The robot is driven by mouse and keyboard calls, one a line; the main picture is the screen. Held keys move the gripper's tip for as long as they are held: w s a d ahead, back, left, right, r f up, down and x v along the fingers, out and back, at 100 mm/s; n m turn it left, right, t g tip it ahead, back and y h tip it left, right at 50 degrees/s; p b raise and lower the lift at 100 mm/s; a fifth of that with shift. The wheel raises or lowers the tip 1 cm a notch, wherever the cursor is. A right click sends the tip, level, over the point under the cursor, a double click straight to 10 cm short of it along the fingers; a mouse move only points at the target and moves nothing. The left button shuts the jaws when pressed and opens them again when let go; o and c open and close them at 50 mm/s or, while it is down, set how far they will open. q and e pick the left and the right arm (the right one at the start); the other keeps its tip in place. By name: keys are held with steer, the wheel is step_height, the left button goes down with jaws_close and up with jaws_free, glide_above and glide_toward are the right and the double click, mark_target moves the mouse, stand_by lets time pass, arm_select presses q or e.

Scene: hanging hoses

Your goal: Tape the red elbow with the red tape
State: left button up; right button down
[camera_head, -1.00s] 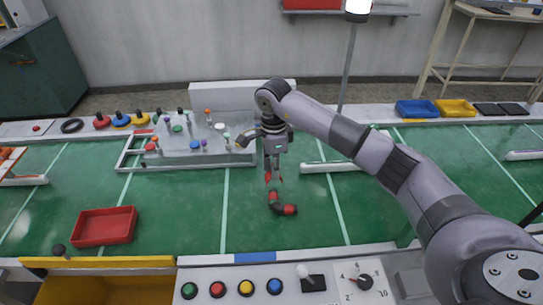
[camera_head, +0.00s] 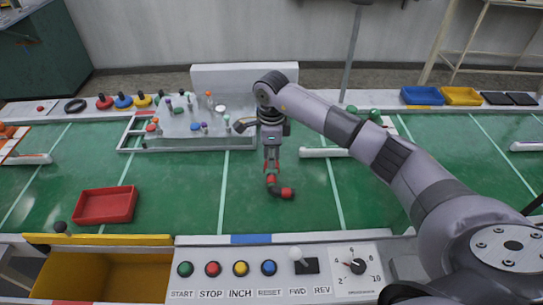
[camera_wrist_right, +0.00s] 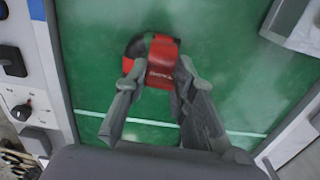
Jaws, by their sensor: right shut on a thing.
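The red elbow (camera_head: 286,193) lies on the green table top, a short bent piece with dark bands. My right gripper (camera_head: 271,170) comes down over its far end and is shut on it. In the right wrist view, the red part with pale lettering (camera_wrist_right: 161,62) sits between the fingertips, with a black part beside it. A red disc with a dark top (camera_head: 104,102), possibly the red tape, stands at the back left in a row with a blue and a yellow one. My left gripper is not in view.
A red tray (camera_head: 105,205) lies on the left of the table. A grey fixture (camera_head: 190,128) with several coloured knobs stands behind, left of my gripper. A button panel (camera_head: 275,280) runs along the front edge. The green surface around the elbow is clear.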

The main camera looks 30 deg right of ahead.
mark_target(271, 180)
steer(key=shift+f+b, duration=1.2)
steer(key=shift+f, duration=0.6)
steer(key=shift+f+b, duration=0.25)
steer(key=shift+b, duration=0.05)
steer(key=shift+f, duration=0.15)
steer(key=shift+f+b, duration=0.6)
steer(key=shift+f+b, duration=0.75)
steer(key=shift+f, duration=0.25)
stand_by(0.5)
steer(key=c, duration=1.3)
jaws_free()
